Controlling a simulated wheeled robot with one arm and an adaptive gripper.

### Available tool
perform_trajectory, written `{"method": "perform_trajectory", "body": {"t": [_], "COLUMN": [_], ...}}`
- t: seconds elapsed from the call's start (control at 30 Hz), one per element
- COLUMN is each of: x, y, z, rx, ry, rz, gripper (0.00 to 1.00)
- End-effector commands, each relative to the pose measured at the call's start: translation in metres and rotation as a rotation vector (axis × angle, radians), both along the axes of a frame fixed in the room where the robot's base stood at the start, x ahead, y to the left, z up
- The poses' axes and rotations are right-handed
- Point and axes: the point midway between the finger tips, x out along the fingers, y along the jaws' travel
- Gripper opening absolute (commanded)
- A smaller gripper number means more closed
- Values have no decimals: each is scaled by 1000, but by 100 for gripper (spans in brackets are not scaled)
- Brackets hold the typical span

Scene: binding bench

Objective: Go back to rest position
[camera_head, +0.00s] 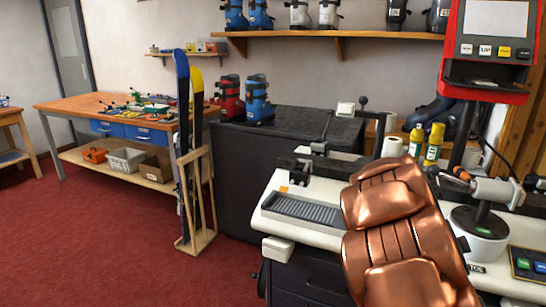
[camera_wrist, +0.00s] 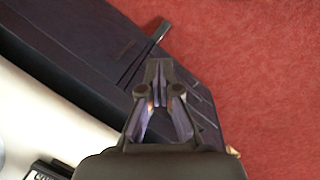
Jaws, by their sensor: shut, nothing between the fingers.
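My gripper (camera_wrist: 158,78) shows in the wrist view with its fingers together and nothing between them. It points down past the side of a dark cabinet (camera_wrist: 75,48), with red carpet (camera_wrist: 265,60) beyond. It touches nothing that I can see. In the head view my copper-coloured arm crosses the front of the white bench machine (camera_head: 262,222), and my gripper cannot be made out there.
A red display unit (camera_head: 488,88) stands at the right above the bench. Yellow bottles (camera_head: 433,143) and a paper roll (camera_head: 392,147) stand behind my arm. A ski rack (camera_head: 197,243) stands left of the bench. Carpet (camera_head: 105,240) at the left is clear.

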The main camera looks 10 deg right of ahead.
Motion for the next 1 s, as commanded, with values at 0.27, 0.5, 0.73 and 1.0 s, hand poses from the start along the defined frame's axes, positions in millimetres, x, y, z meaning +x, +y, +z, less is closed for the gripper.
{"method": "perform_trajectory", "body": {"t": [0.27, 0.5, 0.73, 1.0], "x": [-28, -67, -116, -172], "y": [82, 149, 204, 243], "z": [98, 160, 208, 244], "rx": [38, 85, 125, 142], "ry": [-35, -41, -25, 5], "rz": [-82, -119, -119, -88], "gripper": [0, 0, 0, 0]}}
